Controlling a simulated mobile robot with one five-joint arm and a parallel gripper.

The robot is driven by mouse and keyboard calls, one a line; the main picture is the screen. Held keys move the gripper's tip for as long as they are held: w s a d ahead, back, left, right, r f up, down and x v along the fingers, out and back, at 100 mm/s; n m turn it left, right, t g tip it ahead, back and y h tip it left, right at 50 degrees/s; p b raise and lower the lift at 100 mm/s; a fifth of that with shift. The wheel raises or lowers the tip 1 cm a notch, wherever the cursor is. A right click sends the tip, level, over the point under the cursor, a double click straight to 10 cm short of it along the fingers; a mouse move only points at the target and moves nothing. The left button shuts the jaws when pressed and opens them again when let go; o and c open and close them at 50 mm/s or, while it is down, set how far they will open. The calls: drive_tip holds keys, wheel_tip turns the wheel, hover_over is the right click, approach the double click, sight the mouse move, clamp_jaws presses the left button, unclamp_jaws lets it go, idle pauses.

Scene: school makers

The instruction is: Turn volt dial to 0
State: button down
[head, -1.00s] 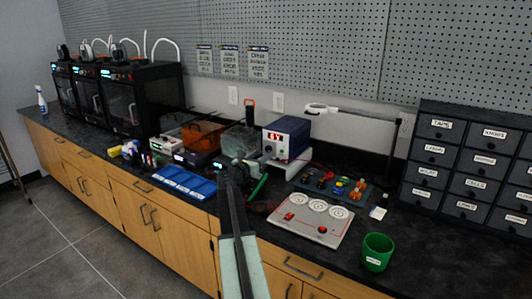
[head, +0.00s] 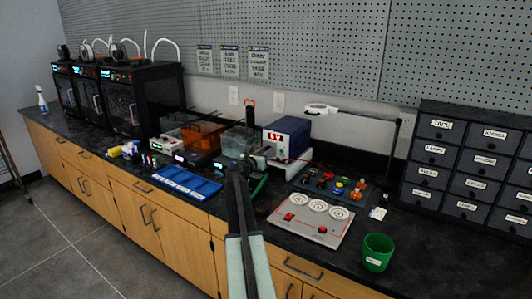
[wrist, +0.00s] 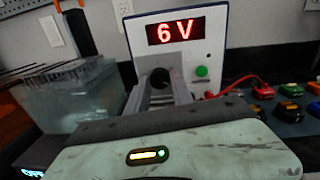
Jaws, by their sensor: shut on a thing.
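The power supply is a blue and white box (head: 287,138) at the back of the bench, lit in red on its front. In the wrist view its display (wrist: 175,31) reads 6 V. The round dark volt dial (wrist: 160,77) is below the display, partly hidden between the fingers. My gripper (wrist: 160,88) is shut on the dial, with a finger on each side. In the head view my gripper (head: 264,154) is at the lower left of the supply's front, and the dial is hidden there.
A green button (wrist: 202,71) and a red lead (wrist: 238,84) are right of the dial. A clear bin (wrist: 72,95) stands close on the left. A panel with several discs (head: 310,222) and a green cup (head: 377,252) are in front at right.

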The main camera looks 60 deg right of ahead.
drive_tip(key=shift+a, duration=0.1)
drive_tip(key=n+g, duration=0.1)
drive_tip(key=n, duration=1)
drive_tip(key=n+p, duration=0.1)
drive_tip(key=n, duration=1)
drive_tip(key=shift+w+g+y, duration=0.2)
drive_tip(key=shift+g+y, duration=0.2)
drive_tip(key=shift+n, duration=0.3)
drive_tip(key=c, duration=1.1)
unclamp_jaws()
drive_tip(key=shift+a, duration=0.15)
